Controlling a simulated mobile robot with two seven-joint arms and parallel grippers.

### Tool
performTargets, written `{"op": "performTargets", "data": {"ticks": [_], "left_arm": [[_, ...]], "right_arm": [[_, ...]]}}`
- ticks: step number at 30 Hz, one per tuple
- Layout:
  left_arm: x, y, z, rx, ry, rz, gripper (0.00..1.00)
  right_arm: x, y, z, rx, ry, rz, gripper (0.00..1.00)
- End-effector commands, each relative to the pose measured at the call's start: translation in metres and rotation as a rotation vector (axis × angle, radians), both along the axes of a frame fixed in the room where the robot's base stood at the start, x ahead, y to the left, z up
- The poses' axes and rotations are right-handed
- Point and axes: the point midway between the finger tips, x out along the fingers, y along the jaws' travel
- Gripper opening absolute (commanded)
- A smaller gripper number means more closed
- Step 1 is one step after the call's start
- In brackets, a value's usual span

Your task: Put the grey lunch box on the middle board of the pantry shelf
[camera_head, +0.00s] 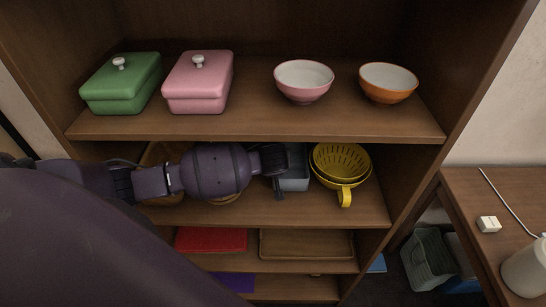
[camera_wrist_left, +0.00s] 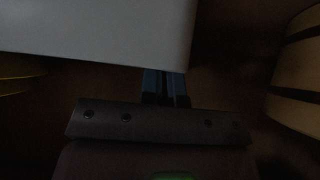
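The grey lunch box (camera_head: 294,168) is at the board (camera_head: 300,213) below the one with the bowls, left of a yellow colander. My left arm partly covers it. I cannot tell whether its base touches the board. My left gripper (camera_head: 279,180) is at the box's left side. In the left wrist view, the pale grey box (camera_wrist_left: 100,28) fills the top left. The blue fingers (camera_wrist_left: 165,86) are close together at its lower edge and look shut on it; their tips are hidden behind it. My right gripper is not in view.
The yellow colander (camera_head: 342,160) stands close to the right of the box. Round wooden things (camera_head: 165,155) sit behind my arm. The board above holds a green box (camera_head: 122,85), a pink box (camera_head: 198,85) and two bowls (camera_head: 304,80). A red item (camera_head: 211,240) lies below.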

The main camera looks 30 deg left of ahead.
Motion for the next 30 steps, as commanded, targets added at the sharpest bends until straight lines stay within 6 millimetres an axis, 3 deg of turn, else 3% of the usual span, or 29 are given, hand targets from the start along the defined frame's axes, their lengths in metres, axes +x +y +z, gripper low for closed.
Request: {"op": "performTargets", "data": {"ticks": [1,6,17,30], "left_arm": [[0.000,0.000,-0.002,0.000,0.001,0.001,0.04],[0.000,0.000,-0.001,0.000,0.000,0.000,0.28],[-0.002,-0.002,0.004,-0.002,0.000,-0.001,0.28],[-0.037,-0.023,0.044,-0.003,0.001,-0.001,0.28]], "right_arm": [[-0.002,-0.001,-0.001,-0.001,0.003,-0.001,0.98],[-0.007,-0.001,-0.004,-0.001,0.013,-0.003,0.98],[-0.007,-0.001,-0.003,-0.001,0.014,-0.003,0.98],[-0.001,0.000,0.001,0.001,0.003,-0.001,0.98]]}}
